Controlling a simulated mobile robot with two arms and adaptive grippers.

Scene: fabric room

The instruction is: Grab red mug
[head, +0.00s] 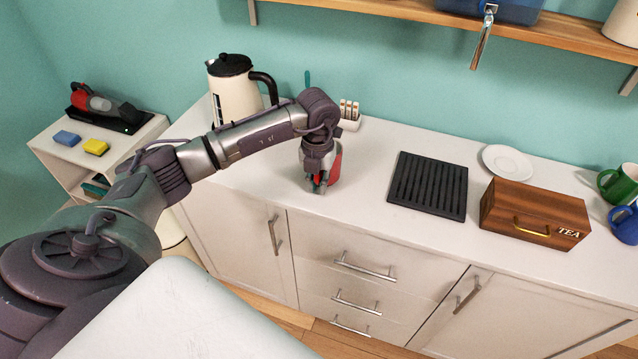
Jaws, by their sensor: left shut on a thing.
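The red mug (336,165) stands on the white counter, left of the black ribbed mat. My left gripper (319,184) reaches down over it from the left and is shut on it. The gripper and wrist hide much of the mug, so only red parts at its right side and front show. I cannot tell whether its base touches the counter. My right gripper is not in view.
A cream kettle (236,84) stands behind my left arm. The black ribbed mat (428,186), white plate (508,162), wooden tea box (535,212), green mug (620,184) and blue mug (624,226) are to the right. A wooden shelf (400,14) hangs above.

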